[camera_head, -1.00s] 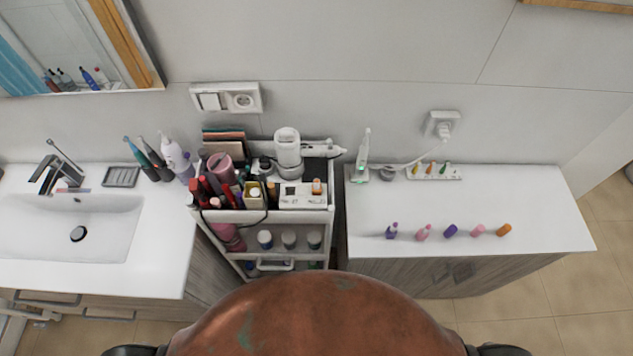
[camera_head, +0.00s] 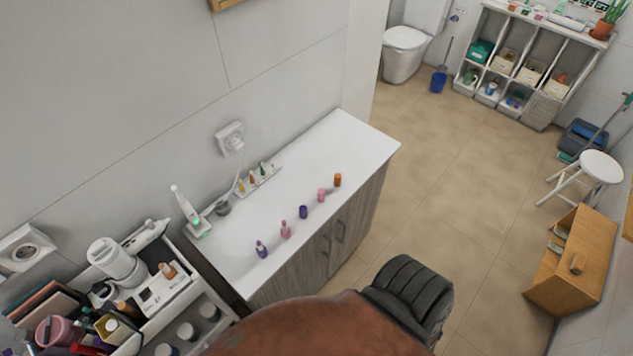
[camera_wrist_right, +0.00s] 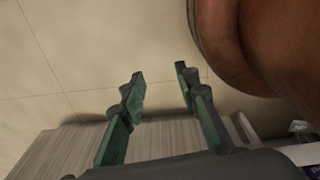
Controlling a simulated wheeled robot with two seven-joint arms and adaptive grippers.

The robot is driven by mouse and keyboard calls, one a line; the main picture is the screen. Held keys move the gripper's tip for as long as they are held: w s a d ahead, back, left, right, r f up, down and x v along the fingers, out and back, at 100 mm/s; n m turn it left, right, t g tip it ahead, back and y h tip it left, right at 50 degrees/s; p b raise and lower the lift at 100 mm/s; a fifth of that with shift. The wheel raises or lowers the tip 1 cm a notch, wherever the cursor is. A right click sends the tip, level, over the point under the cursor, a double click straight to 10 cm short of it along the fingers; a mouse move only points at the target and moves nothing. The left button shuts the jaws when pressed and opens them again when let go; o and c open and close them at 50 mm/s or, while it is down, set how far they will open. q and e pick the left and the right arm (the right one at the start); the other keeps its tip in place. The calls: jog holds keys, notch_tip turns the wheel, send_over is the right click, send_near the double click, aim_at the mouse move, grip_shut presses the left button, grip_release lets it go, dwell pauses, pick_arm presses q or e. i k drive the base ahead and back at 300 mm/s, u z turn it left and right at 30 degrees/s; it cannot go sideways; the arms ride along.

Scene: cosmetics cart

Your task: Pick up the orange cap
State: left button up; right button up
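The orange cap (camera_head: 337,180) stands on the white cabinet top (camera_head: 300,160), at the right end of a row along the front edge. Beside it in the row stand a pink cap (camera_head: 321,195), a purple cap (camera_head: 303,212), a pink bottle (camera_head: 286,230) and a purple bottle (camera_head: 262,249). My right gripper (camera_wrist_right: 160,80) shows in the right wrist view, with its green fingers apart and nothing between them. It points over the tan floor, and the cap is not visible there. My left gripper is in no view.
A charging toothbrush (camera_head: 184,205) and a small tray of colored heads (camera_head: 258,180) stand at the back of the cabinet top. A crowded cart (camera_head: 195,287) is at the lower left. Tan floor (camera_head: 450,190) lies open to the right, with a white stool (camera_head: 598,168) beyond.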

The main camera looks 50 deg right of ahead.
aim_at(338, 176)
jog(key=u, duration=1.8)
jog(key=k, duration=1.8)
jog(key=z, duration=1.4)
jog(key=i, duration=0.55)
jog(key=u, duration=0.05)
